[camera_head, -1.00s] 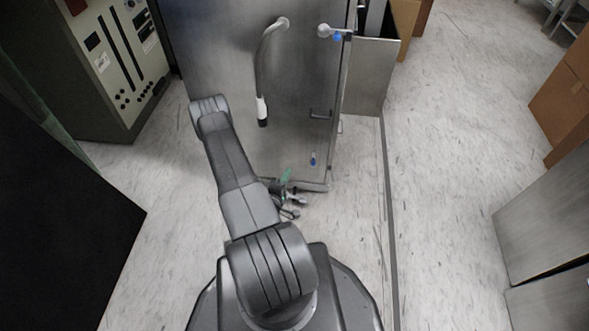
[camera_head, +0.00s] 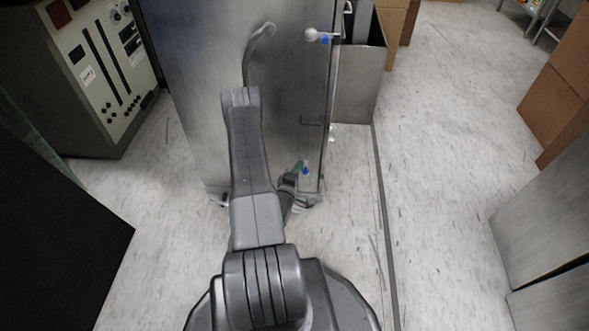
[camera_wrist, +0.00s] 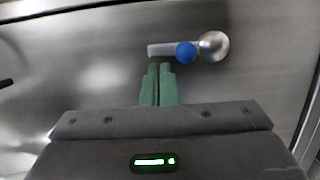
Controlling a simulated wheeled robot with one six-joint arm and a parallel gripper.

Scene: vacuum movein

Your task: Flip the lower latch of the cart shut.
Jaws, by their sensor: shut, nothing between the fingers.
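The lower latch (camera_wrist: 212,46) sits on the cart's steel panel (camera_wrist: 95,60), with a round pivot at right and a flat lever pointing left. A blue knob (camera_wrist: 185,53) is on the lever. Whether the tips touch the lever I cannot tell. In the head view my gripper (camera_head: 298,166) is partly hidden behind my arm.
A bent hose or handle (camera_head: 250,55) hangs on the panel, partly behind my arm. A control cabinet (camera_head: 95,75) stands left; cardboard boxes (camera_head: 560,100) stand right. Floor at right is clear.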

